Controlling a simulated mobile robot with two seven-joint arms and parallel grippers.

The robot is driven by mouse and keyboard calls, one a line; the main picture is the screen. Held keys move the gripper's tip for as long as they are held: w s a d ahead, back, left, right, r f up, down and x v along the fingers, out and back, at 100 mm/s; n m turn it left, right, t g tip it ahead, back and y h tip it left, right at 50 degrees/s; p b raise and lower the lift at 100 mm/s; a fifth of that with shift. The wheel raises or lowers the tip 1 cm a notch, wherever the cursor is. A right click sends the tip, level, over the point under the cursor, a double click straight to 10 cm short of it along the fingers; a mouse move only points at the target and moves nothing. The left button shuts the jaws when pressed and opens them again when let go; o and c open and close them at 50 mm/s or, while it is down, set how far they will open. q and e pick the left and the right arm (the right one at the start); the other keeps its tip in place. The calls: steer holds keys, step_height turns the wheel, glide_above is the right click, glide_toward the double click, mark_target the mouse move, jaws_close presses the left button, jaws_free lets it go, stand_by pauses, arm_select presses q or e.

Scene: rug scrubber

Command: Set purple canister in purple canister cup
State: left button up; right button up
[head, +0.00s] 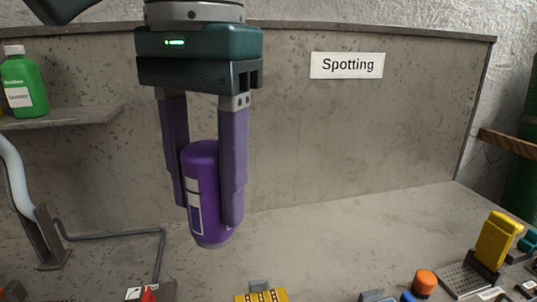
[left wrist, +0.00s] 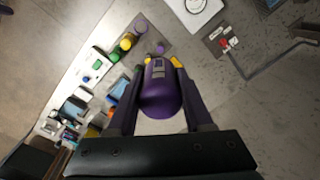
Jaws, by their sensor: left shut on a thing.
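My left gripper (head: 207,214) points down above the work surface, its two fingers closed on either side of a purple canister. The purple canister (head: 205,190) has a pale label and hangs slightly tilted between the fingers, clear of the surface. In the left wrist view the canister (left wrist: 160,95) sits between both fingers. A small purple round thing (left wrist: 140,25) lies beyond it on a grey plate; I cannot tell if it is the purple canister cup. My right gripper is not in view.
A green bottle (head: 22,82) stands on a shelf at left. A yellow upright block (head: 496,240) and an orange knob (head: 425,281) are at front right. A "Spotting" sign (head: 346,65) is on the back wall. The middle right surface is clear.

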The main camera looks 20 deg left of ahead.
arm_select(q)
steer(key=s+d+f+m+b, duration=0.1)
steer(key=f+b, duration=0.3)
steer(key=f, duration=0.8)
steer(key=s+d+f+m+b, duration=0.1)
steer(key=d+f+b, duration=0.1)
steer(key=f, duration=1)
steer(key=d+f+m+b, duration=0.2)
steer(key=f+b, duration=0.3)
steer(key=f, duration=0.7)
steer(key=shift+s+d+f+b, duration=0.25)
steer(key=shift+s+b, duration=0.05)
steer(key=shift+s, duration=0.1)
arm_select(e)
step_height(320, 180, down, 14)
arm_select(q)
steer(key=shift+f+b, duration=0.4)
steer(key=shift+f, duration=0.25)
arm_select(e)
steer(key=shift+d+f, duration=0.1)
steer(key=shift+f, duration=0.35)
arm_select(q)
steer(key=o, duration=1.3)
steer(key=shift+o, duration=0.2)
step_height(320, 180, up, 10)
steer(key=p, duration=0.1)
steer(key=shift+p, duration=0.4)
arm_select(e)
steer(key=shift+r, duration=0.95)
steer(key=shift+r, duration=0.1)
